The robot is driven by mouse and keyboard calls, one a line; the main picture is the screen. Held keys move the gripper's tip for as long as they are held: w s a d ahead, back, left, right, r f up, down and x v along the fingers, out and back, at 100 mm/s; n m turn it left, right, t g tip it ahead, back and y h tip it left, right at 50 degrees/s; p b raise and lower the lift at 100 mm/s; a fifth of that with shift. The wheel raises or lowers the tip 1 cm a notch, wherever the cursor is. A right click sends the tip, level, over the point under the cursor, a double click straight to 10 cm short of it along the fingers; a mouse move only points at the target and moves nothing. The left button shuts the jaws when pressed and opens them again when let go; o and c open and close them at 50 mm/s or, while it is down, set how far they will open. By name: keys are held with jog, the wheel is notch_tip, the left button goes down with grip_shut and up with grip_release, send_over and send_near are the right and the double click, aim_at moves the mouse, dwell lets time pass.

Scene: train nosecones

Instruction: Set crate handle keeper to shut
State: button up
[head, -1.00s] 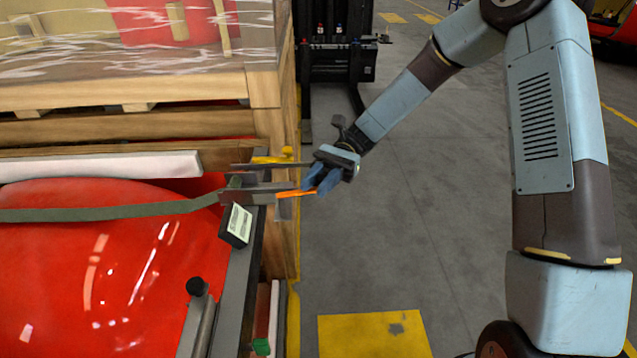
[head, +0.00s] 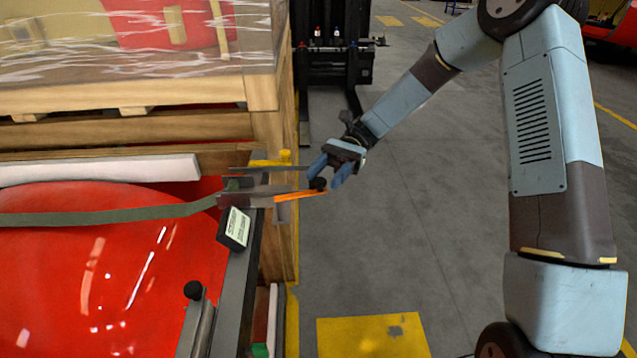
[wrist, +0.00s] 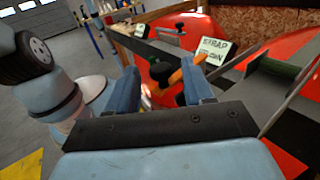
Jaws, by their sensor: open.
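The crate handle (head: 285,190) is a grey strap-tensioner bar at the crate's right edge, with a black knob (head: 318,184) at its right end. An orange strip (head: 300,195), which I take for the keeper, lies along the bar; whether it is latched I cannot tell. My gripper (head: 329,174) is open at the bar's right end, with its blue fingers on either side of the knob. In the wrist view, the black knob (wrist: 160,70) and orange strip (wrist: 176,77) appear between the fingers (wrist: 158,88). I cannot tell whether either finger touches them.
A green strap (head: 110,213) runs left from the handle over a red nosecone (head: 90,270). A white label (head: 235,227) hangs below the handle, and a black-knobbed post (head: 193,290) stands nearer. A wrapped wooden crate (head: 263,90) is behind.

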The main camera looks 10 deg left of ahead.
jog(key=v, duration=0.9)
jog(key=shift+w, duration=0.15)
